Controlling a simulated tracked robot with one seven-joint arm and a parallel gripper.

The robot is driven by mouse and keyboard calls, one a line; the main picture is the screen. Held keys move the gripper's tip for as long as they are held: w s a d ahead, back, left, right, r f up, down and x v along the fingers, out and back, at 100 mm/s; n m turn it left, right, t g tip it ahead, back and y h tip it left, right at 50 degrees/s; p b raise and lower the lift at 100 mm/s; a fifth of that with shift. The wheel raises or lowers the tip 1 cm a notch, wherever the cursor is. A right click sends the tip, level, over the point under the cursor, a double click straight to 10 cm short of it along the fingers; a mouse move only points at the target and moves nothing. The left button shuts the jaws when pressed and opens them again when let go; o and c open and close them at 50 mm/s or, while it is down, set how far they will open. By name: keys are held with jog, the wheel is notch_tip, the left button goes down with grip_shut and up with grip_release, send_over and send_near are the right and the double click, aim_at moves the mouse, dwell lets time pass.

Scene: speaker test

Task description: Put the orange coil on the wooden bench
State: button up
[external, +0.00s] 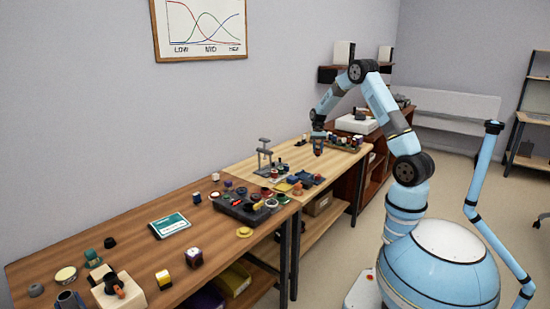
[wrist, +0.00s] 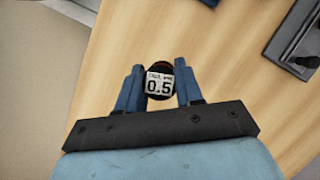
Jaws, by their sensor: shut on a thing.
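My gripper (wrist: 160,86) is shut on a small round coil (wrist: 158,83) in the wrist view. The coil has a white label reading "0.5", a dark body and a bit of orange-brown at its top edge. In the external view my gripper (external: 318,146) is over the far, light wooden bench (external: 338,165), and the coil is a tiny orange-brown spot. The pale wood (wrist: 120,60) also shows below the coil in the wrist view. I cannot tell how high the coil is above it.
A darker wooden bench (external: 130,236) stands nearer, with a black tray (external: 250,208) of parts and several small items. A grey clamp stand (external: 264,155) and a small orange item (external: 298,188) are on the light bench. A grey device (wrist: 295,45) is at right in the wrist view.

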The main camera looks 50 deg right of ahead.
jog(key=s+d+r+m+t, duration=0.1)
jog(key=s+d+m, duration=0.2)
jog(key=d, duration=0.4)
jog(key=s+d+r+m+t, duration=0.1)
jog(key=s+d+m, duration=0.2)
jog(key=d, duration=0.4)
jog(key=s+d+r+m+t, duration=0.1)
jog(key=s+d+m+t, duration=0.1)
jog(key=d+m, duration=0.3)
jog(key=shift+s+d+m+y, duration=0.15)
jog(key=shift+s+d, duration=0.05)
jog(key=shift+d, duration=0.35)
jog(key=shift+s+d+m+y, duration=0.15)
jog(key=shift+s+d, duration=0.05)
jog(key=shift+d, duration=0.35)
grip_shut()
jog(key=s+d+r+m+t+h, duration=0.35)
jog(key=s+d+m, duration=0.65)
jog(key=s+d, duration=0.5)
jog(key=shift+g+y, duration=0.35)
jog(key=shift+w+d+f, duration=1.6)
jog(key=shift+w+d, duration=0.1)
jog(key=shift+d, duration=0.25)
jog(key=shift+w+d+f, duration=1.55)
jog(key=shift+w+d, duration=0.1)
jog(key=shift+d, duration=0.3)
jog(key=shift+w+d+f, duration=1.6)
jog(key=shift+w+d, duration=0.1)
jog(key=shift+d, duration=0.25)
jog(key=shift+f, duration=1.5)
